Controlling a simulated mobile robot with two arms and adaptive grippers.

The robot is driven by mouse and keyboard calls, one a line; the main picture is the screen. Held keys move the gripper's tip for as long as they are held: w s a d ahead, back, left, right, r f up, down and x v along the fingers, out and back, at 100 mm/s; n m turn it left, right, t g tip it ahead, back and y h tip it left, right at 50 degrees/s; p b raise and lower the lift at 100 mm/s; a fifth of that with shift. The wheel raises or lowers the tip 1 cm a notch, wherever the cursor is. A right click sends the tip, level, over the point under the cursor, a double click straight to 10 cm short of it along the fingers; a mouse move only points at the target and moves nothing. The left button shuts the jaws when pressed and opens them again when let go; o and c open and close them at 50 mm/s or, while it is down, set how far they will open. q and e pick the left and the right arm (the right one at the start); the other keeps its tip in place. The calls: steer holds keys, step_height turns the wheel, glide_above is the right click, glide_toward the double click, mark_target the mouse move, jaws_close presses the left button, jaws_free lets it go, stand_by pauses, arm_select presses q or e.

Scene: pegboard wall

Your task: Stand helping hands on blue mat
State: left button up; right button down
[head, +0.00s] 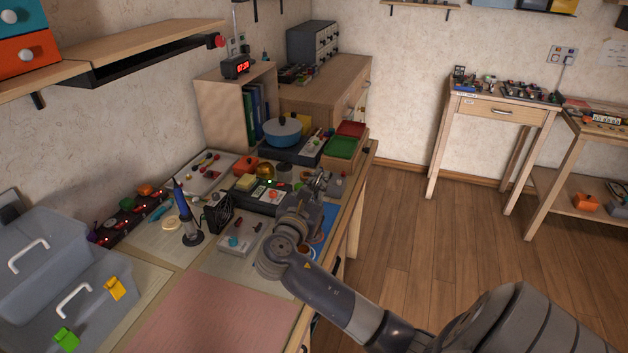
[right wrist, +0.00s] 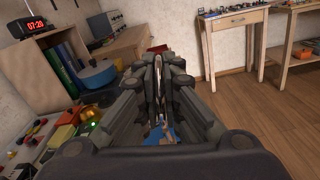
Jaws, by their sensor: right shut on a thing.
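My right gripper (head: 318,186) is over the right part of the workbench, near its right edge. It is shut on a thin metallic thing, likely the helping hands, mostly hidden by the fingers. In the right wrist view the gripper (right wrist: 158,62) points away, with a thin pale piece between its fingers. The blue mat (head: 323,238) lies on the bench below and beside my right gripper, partly covered by my arm. Some of the mat (right wrist: 168,134) shows between the fingers in the right wrist view. I cannot tell whether the held thing touches the mat. My left gripper is out of view.
A soldering iron in its stand (head: 188,222), a small black fan (head: 218,216) and a grey box with knobs (head: 236,243) stand left of my arm. A blue pot (head: 283,134) and a green tray (head: 341,147) are behind. A pink mat (head: 222,318) lies clear in front.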

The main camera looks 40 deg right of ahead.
steer(key=w+d+f, duration=0.4)
steer(key=w+d, duration=0.3)
steer(key=w, duration=0.1)
steer(key=shift+w+d, duration=0.2)
steer(key=c, duration=1.8)
jaws_free()
steer(key=shift+s+a+f, duration=0.1)
steer(key=shift+f, duration=0.2)
steer(key=shift+a, duration=0.1)
steer(key=v, duration=1.1)
steer(key=shift+s+a+r, duration=0.15)
steer(key=shift+s+a, duration=0.1)
steer(key=shift+a, duration=0.05)
